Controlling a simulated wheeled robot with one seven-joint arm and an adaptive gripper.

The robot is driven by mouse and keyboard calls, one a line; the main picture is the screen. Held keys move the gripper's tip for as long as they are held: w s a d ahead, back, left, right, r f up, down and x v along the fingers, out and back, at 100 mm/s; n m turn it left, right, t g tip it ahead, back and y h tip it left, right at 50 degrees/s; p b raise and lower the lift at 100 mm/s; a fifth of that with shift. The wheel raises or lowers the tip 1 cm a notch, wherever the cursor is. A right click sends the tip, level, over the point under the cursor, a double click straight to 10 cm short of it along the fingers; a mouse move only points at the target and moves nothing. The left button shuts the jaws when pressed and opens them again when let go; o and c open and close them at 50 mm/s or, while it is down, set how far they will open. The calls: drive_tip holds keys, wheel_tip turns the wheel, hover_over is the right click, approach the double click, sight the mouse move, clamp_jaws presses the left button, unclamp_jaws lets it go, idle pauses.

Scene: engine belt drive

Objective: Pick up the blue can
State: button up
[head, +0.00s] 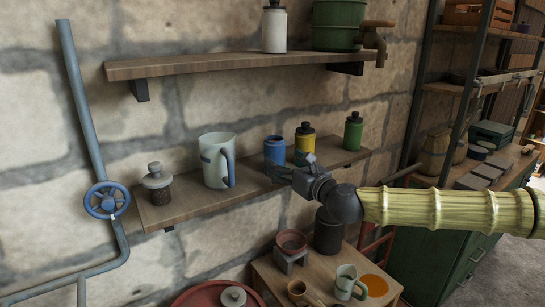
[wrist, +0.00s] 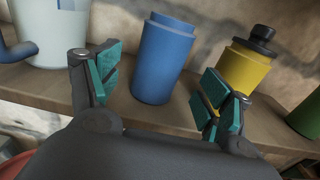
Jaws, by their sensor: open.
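The blue can (head: 275,149) stands upright on the lower wooden shelf (head: 190,203), between the white jug and the yellow bottle. In the wrist view the blue can (wrist: 165,58) stands ahead of my gripper (wrist: 160,98), between the lines of its two fingers. My gripper (head: 278,169) is open and empty, at the front of the can in the head view. The teal finger pads are apart, one on each side of the can's lower part in the picture. I cannot tell whether the can's base is between the pads.
On the lower shelf, a white jug (head: 216,160) stands left of the can, a yellow bottle (head: 305,138) and a green bottle (head: 353,132) right, and a lidded jar (head: 157,186) at the far left. An upper shelf (head: 220,64) hangs above. A small table (head: 325,272) with cups stands below.

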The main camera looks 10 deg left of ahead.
sight(280, 148)
drive_tip(key=shift+p+x, duration=1.4)
drive_tip(key=shift+x, duration=0.6)
drive_tip(key=shift+w+a, duration=0.4)
drive_tip(key=shift+a, duration=0.1)
drive_tip(key=c, duration=1.7)
drive_tip(key=shift+r, duration=0.2)
drive_tip(key=shift+r+b, duration=0.9)
drive_tip(key=shift+r, duration=0.7)
drive_tip(key=shift+s+d+r+b, duration=0.2)
drive_tip(key=shift+s+d+b, duration=0.75)
drive_tip(key=shift+s, duration=1.45)
drive_tip(key=shift+s+d+r+b, duration=0.2)
drive_tip(key=shift+s+d+b, duration=0.8)
drive_tip(key=shift+s, duration=1.45)
drive_tip(key=shift+s+d+r+b, duration=0.25)
drive_tip(key=shift+s+d+b, duration=0.65)
drive_tip(key=shift+s, duration=1.5)
drive_tip(key=shift+s+d, duration=0.1)
drive_tip(key=shift+d, duration=0.25)
